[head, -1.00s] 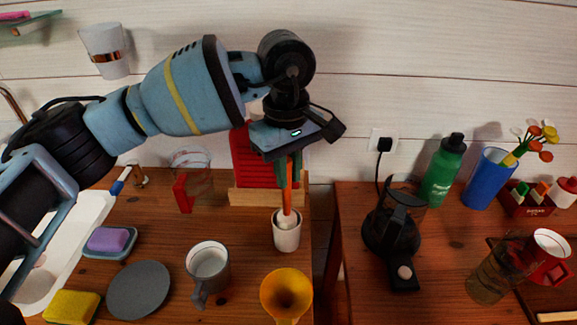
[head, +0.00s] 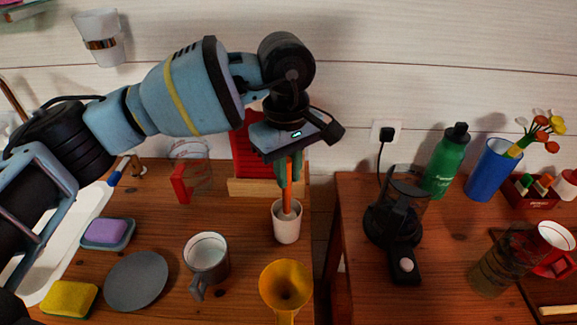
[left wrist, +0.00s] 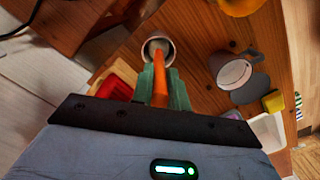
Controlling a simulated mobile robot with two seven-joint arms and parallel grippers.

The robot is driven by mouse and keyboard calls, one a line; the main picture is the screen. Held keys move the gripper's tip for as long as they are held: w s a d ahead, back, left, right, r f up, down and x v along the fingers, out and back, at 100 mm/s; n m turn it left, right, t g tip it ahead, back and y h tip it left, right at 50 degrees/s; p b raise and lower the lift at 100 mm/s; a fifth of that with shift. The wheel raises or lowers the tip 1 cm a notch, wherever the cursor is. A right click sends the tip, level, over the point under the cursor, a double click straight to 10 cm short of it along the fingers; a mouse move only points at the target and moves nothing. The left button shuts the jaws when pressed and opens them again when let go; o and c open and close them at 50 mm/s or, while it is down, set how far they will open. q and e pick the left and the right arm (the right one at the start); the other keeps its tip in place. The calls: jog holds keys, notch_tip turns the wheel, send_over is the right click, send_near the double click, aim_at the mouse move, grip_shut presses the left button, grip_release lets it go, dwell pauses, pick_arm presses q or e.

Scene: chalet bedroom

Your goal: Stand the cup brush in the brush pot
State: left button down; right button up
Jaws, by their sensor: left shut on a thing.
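The cup brush (head: 287,202) has an orange handle and a pale head. My left gripper (head: 289,178) is shut on its handle and points down above the brush pot. The brush pot (head: 287,232) is a small white cup on the wooden counter. The brush is nearly upright, with its head inside the pot; whether it touches the bottom is hidden. In the left wrist view the orange handle (left wrist: 160,88) runs between the green fingers into the pot (left wrist: 147,47). My right gripper is not in view.
A grey mug (head: 207,262) stands left of the pot and a yellow funnel (head: 286,288) in front of it. A red board in a wooden holder (head: 270,187) stands behind. A gap separates this counter from the right one, where a black kettle-like appliance (head: 392,225) stands.

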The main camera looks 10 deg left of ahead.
pick_arm(q)
jog(key=shift+f, duration=0.1)
jog(key=c, duration=1.3)
grip_release()
notch_tip(320, 180, up, 8)
jog(key=shift+w+a+f, duration=0.1)
jog(key=shift+f, duration=0.1)
